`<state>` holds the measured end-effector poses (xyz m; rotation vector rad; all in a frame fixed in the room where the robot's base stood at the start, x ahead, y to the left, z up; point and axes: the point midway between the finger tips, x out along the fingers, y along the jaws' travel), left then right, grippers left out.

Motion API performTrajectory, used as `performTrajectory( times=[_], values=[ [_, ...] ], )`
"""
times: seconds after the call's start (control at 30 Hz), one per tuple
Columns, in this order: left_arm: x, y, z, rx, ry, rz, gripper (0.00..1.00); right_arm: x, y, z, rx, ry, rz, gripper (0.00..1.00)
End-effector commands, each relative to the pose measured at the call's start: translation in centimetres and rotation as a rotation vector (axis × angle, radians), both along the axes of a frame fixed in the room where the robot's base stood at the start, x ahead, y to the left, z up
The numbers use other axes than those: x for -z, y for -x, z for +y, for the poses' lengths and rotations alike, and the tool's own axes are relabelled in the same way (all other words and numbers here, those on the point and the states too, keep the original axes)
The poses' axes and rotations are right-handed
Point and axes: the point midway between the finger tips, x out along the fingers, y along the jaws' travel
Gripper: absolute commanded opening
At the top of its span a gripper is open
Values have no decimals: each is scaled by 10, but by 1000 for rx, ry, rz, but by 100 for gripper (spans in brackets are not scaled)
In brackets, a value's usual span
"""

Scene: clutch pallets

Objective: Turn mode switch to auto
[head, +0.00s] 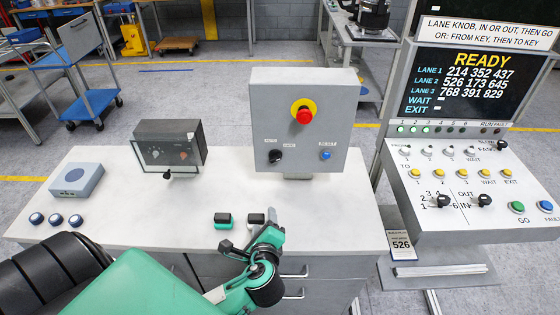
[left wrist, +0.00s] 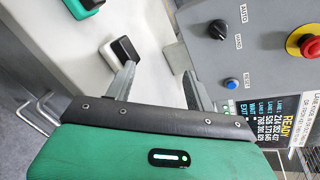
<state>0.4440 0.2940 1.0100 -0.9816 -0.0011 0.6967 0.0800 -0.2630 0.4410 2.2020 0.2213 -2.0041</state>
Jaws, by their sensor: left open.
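The mode switch (head: 275,156) is a black knob low on the left of a grey control box (head: 265,95), with the labels AUTO and HAND above it. The knob also shows in the left wrist view (left wrist: 218,29); its pointer is too small for me to tell its setting. My left gripper (head: 248,232) is in front of the box and lower than the knob, near the table's front edge. In the left wrist view its two fingers (left wrist: 158,73) are spread with nothing between them. It is apart from the knob. My right gripper is not in view.
The box also carries a red emergency button (head: 304,115) on yellow and a blue reset button (head: 326,155). Small green and black blocks (head: 223,220) lie near the gripper. A dark meter box (head: 170,146) stands left. A lane console (head: 465,190) stands right.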

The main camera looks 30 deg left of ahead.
Motion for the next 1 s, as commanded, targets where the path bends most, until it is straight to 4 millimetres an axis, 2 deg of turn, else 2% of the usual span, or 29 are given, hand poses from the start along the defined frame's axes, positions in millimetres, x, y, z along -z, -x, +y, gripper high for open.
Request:
performTrajectory(
  times=[0.1,0.2,0.3,0.43,0.57,0.8,1.0],
  values=[
    [-33,-15,-3,71,-253,-23,55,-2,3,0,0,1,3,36],
    [-51,-21,-6,100,-408,-34,55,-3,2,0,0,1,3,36],
    [-60,-23,-8,111,-485,-40,55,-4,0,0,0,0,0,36],
    [-64,-31,-5,113,-509,-40,55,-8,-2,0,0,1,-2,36],
    [-66,-47,6,112,-508,-39,55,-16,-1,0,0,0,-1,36],
    [-67,-92,34,111,-506,-39,55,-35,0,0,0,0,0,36],
    [-65,-123,52,111,-504,-39,55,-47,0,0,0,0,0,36]
  ],
)
